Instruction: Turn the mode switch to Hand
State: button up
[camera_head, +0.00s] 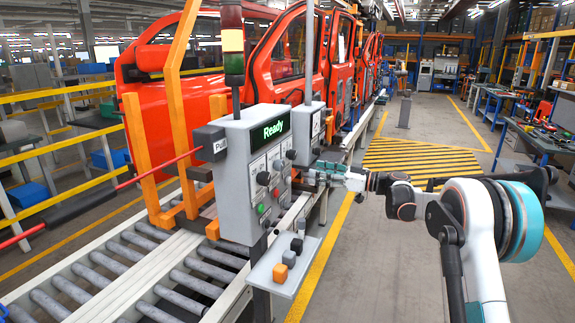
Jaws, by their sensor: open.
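My gripper (312,177) is open, just right of the panel face. I cannot see clearly whether it touches anything.
A small shelf (272,274) with dark and orange blocks juts out below the box. A second grey box (308,127) stands behind. Orange doors (168,100) stand along the roller conveyor (110,270).

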aim_at(283, 166)
jog(key=x, duration=1.3)
jog(key=shift+s, duration=0.1)
jog(key=shift+c, duration=0.5)
jog(key=c, duration=1)
